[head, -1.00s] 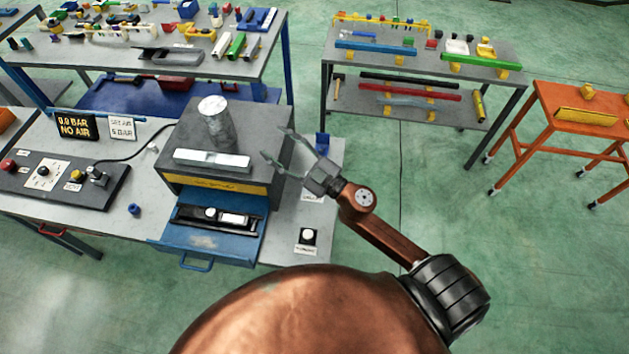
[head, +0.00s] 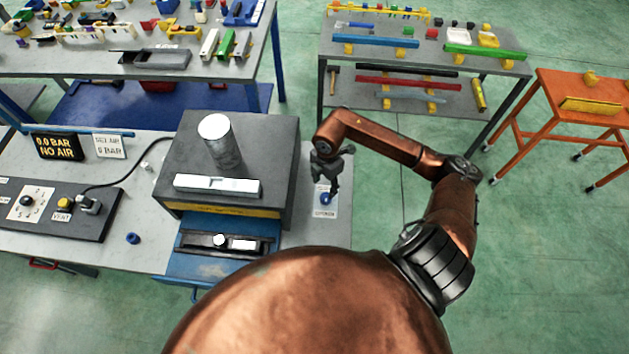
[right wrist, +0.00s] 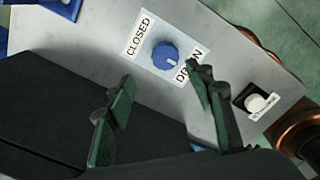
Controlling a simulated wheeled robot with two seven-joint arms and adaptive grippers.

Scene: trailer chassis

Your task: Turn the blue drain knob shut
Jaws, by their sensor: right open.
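The blue drain knob (head: 326,199) sits on a white plate on the bench, right of the dark grey press block. It also shows in the right wrist view (right wrist: 166,56), between the words CLOSED and DRAIN. A small pale mark on the knob is on the side toward DRAIN. My right gripper (head: 329,184) points down over the knob. In the right wrist view the two green-padded fingers (right wrist: 162,76) are spread apart, with the knob just beyond the gap between their tips. The gripper is open and empty. My left gripper is out of view.
The press block (head: 275,150) with a metal cylinder stands close left of the knob. A white button on a black box (right wrist: 257,101) is near the right finger. A gauge sign (head: 58,147) reads 0.0 BAR, NO AIR.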

